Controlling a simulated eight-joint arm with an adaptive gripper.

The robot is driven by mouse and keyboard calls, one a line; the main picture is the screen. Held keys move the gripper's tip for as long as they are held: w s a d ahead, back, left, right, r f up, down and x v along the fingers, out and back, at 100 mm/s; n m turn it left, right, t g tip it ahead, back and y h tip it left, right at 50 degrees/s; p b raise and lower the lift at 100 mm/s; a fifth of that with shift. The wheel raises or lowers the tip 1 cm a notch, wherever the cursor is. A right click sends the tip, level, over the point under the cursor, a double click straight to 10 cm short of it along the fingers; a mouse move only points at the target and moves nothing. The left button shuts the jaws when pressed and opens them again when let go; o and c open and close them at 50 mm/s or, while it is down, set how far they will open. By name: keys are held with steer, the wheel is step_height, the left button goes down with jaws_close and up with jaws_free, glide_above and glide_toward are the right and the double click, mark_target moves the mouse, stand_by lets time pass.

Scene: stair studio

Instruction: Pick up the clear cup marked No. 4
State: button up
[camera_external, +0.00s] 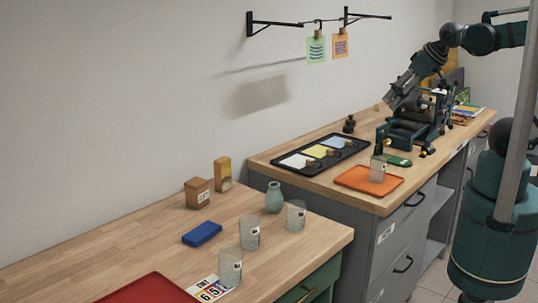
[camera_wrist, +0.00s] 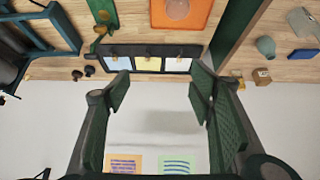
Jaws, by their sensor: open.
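Several clear cups with small labels show in the external view. Three stand on the left bench: a front one (camera_external: 230,267), a middle one (camera_external: 250,233) and one near the vase (camera_external: 295,216). Another (camera_external: 377,169) stands on the orange tray (camera_external: 355,181) on the right bench. The label numbers are too small to read, so I cannot tell which is No. 4. The tray cup (camera_wrist: 177,9) also shows at the top of the wrist view, and another cup (camera_wrist: 303,22) at its right. My gripper (camera_wrist: 160,88) is open and empty, apart from all the cups.
A black tray (camera_external: 284,163) with three coloured panels lies behind the orange tray. A vase (camera_external: 274,197), blue block (camera_external: 202,234), two wooden blocks (camera_external: 197,193) and a red tray (camera_external: 148,289) are on the left bench. Cards (camera_external: 316,49) hang from a wall rail.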

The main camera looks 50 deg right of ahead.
steer(key=shift+a, duration=0.1)
steer(key=w+a+n+g, duration=0.1)
steer(key=w+a+n, duration=0.2)
steer(key=w+a, duration=0.5)
steer(key=w+a+f+n+g+y+p, duration=0.1)
steer(key=w+a+n+g, duration=0.2)
steer(key=a, duration=0.9)
steer(key=w+a+n, duration=0.4)
steer(key=w+a, duration=0.2)
steer(key=a, duration=0.4)
steer(key=n+g+h+p, duration=0.1)
steer(key=n+g, duration=0.2)
steer(key=n, duration=0.5)
glide_toward(250, 233)
steer(key=w+d+f, duration=0.2)
steer(key=shift+w, duration=0.15)
steer(key=shift+f, duration=1.3)
